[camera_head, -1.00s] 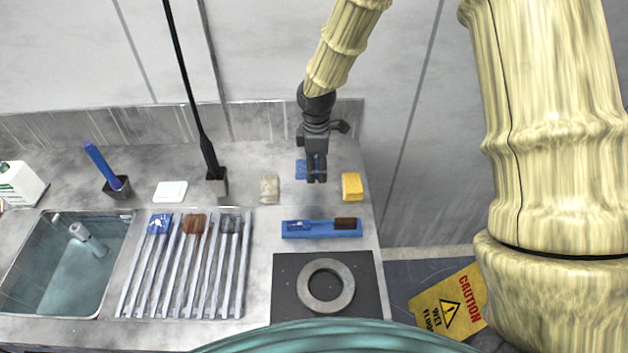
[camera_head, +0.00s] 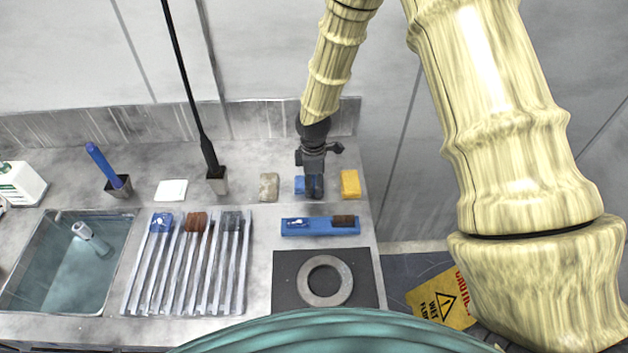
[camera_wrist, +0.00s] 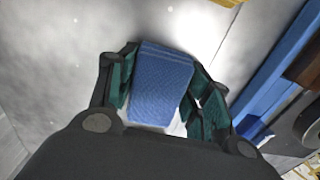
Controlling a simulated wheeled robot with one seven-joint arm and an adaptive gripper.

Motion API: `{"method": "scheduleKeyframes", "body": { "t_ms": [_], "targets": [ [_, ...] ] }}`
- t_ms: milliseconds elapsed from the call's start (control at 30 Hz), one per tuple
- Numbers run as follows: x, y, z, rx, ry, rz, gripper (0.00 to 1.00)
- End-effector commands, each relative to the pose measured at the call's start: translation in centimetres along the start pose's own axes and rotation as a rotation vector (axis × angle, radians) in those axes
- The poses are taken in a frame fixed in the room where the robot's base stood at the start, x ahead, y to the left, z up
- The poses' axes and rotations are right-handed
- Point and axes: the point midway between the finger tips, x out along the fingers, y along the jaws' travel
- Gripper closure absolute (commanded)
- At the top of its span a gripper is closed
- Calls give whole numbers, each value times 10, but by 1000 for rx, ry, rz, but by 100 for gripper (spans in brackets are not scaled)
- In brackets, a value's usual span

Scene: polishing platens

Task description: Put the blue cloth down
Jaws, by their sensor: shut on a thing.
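The blue cloth (camera_wrist: 161,85) is a folded, textured block between the two fingers of my gripper (camera_wrist: 165,95) in the wrist view. The fingers are shut on it from both sides. In the head view my gripper (camera_head: 314,188) is low at the back of the counter, and part of the blue cloth (camera_head: 299,185) shows just left of the fingers. I cannot tell whether the cloth touches the counter.
A yellow block (camera_head: 350,184) stands close on the right and a beige block (camera_head: 269,187) on the left. A blue tray with brushes (camera_head: 307,231) lies in front. A metal ring (camera_head: 325,281) rests on a dark mat (camera_head: 287,295). The sink (camera_head: 62,270) is far left.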

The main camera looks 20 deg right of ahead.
Motion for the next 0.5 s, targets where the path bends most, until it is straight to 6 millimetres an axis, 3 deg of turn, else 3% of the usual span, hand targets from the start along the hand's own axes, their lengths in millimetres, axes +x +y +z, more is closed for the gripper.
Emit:
{"method": "scheduleKeyframes", "body": {
  "t_ms": [500],
  "targets": [
    [9, 0, 0, 0, 0, -1, 81]
  ]
}}
